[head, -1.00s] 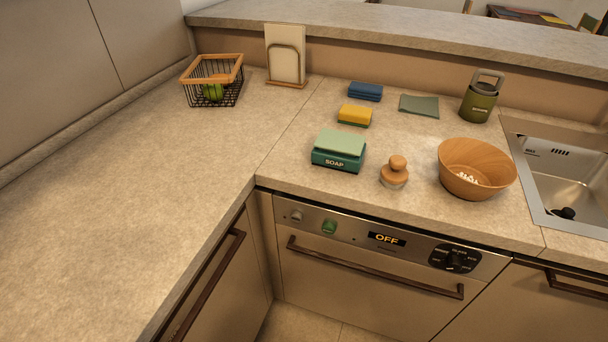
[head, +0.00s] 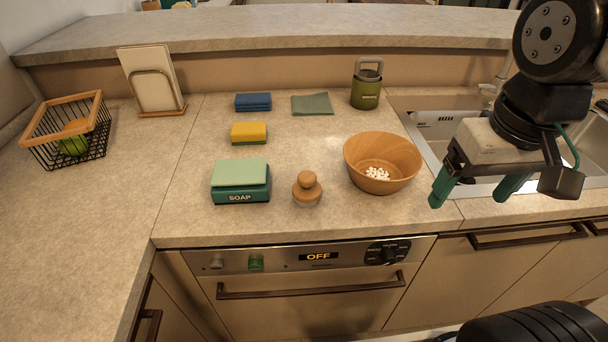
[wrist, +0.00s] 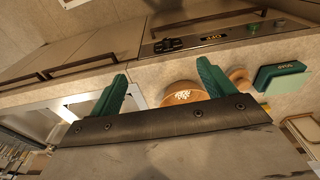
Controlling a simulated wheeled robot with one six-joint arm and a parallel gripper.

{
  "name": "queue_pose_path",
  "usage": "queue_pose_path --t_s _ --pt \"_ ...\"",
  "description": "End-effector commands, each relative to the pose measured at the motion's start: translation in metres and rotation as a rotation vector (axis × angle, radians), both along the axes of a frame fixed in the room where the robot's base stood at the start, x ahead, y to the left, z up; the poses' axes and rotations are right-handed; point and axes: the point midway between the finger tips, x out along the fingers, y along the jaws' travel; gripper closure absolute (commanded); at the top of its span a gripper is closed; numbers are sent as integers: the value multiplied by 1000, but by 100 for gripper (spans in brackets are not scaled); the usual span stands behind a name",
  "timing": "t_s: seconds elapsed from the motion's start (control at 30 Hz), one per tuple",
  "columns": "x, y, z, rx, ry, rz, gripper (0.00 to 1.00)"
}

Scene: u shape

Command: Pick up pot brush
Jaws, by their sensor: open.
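The pot brush (head: 307,188) has a round wooden knob and stands upright on the counter, between the soap box and the wooden bowl. It also shows in the wrist view (wrist: 239,76), partly hidden behind a green finger. My gripper (head: 473,191) is open and empty, with green fingertips pointing down. It hangs in front of the sink, well to the right of the brush, with the bowl between them. In the wrist view my gripper (wrist: 160,90) shows both fingers spread apart.
A wooden bowl (head: 362,158) with white pieces stands right of the brush. A soap box (head: 240,196) with a green top stands left. The left counter is mostly clear.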

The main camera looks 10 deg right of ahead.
Motion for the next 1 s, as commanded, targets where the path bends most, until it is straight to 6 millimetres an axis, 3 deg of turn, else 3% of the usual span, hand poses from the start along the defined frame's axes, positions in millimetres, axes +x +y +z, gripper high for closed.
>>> queue_pose_path --t_s 0.17,0.3,0.5,0.7,1.0 --pt "52 31 -3 13 37 -51 19" --pt "103 75 -17 19 66 -119 19" --pt "154 145 -51 19 95 -207 19" --pt "175 192 -79 16 107 -262 19" --pt "179 202 -109 14 110 -278 19"
